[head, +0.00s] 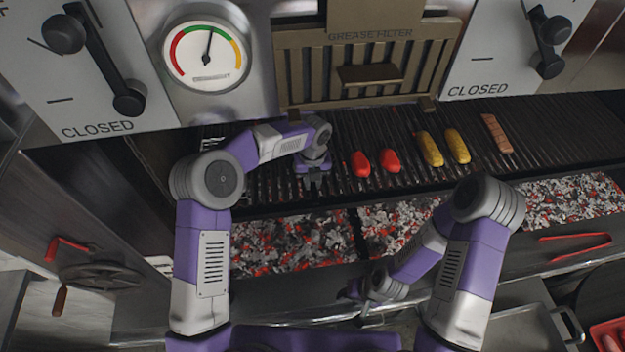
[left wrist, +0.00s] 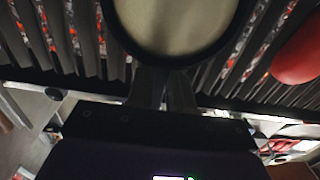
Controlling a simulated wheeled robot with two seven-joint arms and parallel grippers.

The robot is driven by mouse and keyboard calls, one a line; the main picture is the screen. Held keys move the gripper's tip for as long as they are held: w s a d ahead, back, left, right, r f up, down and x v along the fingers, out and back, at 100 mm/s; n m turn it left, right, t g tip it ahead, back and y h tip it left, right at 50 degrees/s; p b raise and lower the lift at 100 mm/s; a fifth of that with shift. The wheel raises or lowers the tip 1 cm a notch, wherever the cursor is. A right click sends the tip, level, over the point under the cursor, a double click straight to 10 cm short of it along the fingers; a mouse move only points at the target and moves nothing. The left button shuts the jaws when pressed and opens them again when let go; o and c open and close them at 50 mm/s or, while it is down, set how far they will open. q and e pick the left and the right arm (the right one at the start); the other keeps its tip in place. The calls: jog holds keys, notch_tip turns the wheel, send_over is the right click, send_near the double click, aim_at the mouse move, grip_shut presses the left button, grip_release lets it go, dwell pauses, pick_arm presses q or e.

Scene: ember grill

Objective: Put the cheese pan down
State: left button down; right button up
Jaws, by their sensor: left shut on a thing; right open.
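The cheese pan (left wrist: 232,44), dark and round with a pale cream filling, shows at the top of the left wrist view, cut off by the frame edge. My left gripper (left wrist: 165,92) is shut at its near side, on the pan. In the head view my left gripper (head: 314,180) is over the front left part of the grill grate (head: 260,180), and my arm hides the pan there. I cannot tell if the pan touches the bars. My right gripper (head: 358,293) is open and empty, low in front of the ember bed.
Two red peppers (head: 361,164), two yellow pieces (head: 431,148) and a brown strip (head: 497,133) lie on the grate to the right. Glowing embers (head: 290,243) lie below. Red tongs (head: 575,248) rest on the right ledge. The grease filter (head: 300,75) stands behind.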

aim_at(313, 183)
jog(key=shift+f, duration=0.1)
pick_arm(q)
jog(key=c, duration=1)
grip_release()
jog(key=shift+f, duration=0.15)
jog(key=shift+r, duration=0.35)
notch_tip(313, 183, up, 12)
jog(key=shift+f, duration=0.1)
pick_arm(e)
jog(key=shift+f, duration=0.1)
pick_arm(q)
jog(key=shift+f, duration=0.1)
